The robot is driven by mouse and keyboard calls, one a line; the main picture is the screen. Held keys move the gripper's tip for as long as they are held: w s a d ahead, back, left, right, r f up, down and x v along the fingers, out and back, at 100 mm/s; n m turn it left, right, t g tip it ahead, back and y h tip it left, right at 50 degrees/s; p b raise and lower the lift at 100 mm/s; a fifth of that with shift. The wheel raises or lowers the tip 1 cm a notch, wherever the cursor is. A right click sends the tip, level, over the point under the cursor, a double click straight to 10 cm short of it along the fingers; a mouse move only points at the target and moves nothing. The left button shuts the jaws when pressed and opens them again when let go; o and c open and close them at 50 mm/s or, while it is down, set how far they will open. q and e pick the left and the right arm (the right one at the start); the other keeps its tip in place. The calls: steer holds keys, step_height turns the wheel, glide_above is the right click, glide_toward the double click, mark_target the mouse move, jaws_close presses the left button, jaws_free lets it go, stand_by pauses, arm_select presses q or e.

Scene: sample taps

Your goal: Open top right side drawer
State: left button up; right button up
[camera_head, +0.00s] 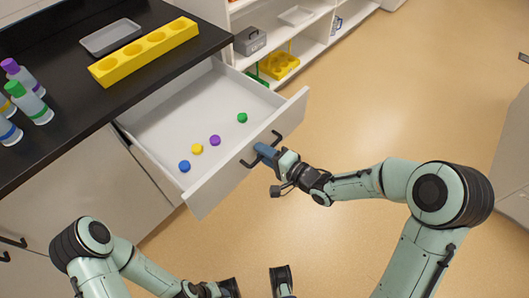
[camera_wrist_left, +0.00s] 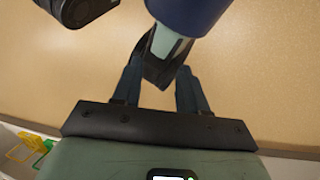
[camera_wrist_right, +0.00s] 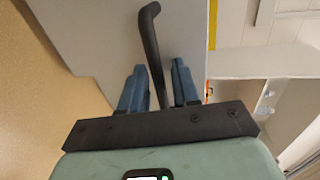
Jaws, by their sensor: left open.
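The pale drawer (camera_head: 175,128) stands pulled out from under the black counter. Its front (camera_head: 225,183) carries a dark bar handle (camera_head: 279,136). My right gripper (camera_head: 265,151) is at the middle of that handle. In the right wrist view the handle (camera_wrist_right: 152,45) passes between the two blue fingers (camera_wrist_right: 158,78), which sit close on either side of it. My left gripper (camera_wrist_left: 158,80) is open with nothing held between its fingers, low over the floor; part of my own body shows past it. In the head view its fingers are not clearly visible.
Blue, yellow, purple and green caps (camera_head: 242,118) lie in the drawer. The counter (camera_head: 60,75) holds a yellow holed block (camera_head: 144,51), a grey tray (camera_head: 110,36) and several bottles (camera_head: 27,100). White shelves (camera_head: 300,45) stand behind. The floor (camera_head: 400,90) to the right is clear.

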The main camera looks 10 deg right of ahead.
steer(key=p+v, duration=0.2)
steer(key=v, duration=1.1)
steer(key=shift+s, duration=0.15)
steer(key=shift+d, duration=0.1)
steer(key=s+a+f+n+g+h+p, duration=0.1)
steer(key=s+f+g+h+p, duration=0.15)
steer(key=f, duration=0.65)
steer(key=s+f+n+g+h+p, duration=0.15)
steer(key=f+g+p, duration=0.25)
steer(key=f, duration=0.4)
steer(key=s+a+f+n+g+p, duration=0.2)
steer(key=s+f+g, duration=0.1)
steer(key=s, duration=0.5)
steer(key=s+a+f+n+g+h+p, duration=0.1)
steer(key=s+a+f+n+g, duration=0.1)
steer(key=s+f+g, duration=0.2)
steer(key=s, duration=0.3)
steer(key=shift+s+a+h+p, duration=0.3)
steer(key=shift+s+a+p, duration=0.05)
steer(key=shift+s, duration=0.05)
steer(key=shift+r, duration=0.1)
stand_by(2.8)
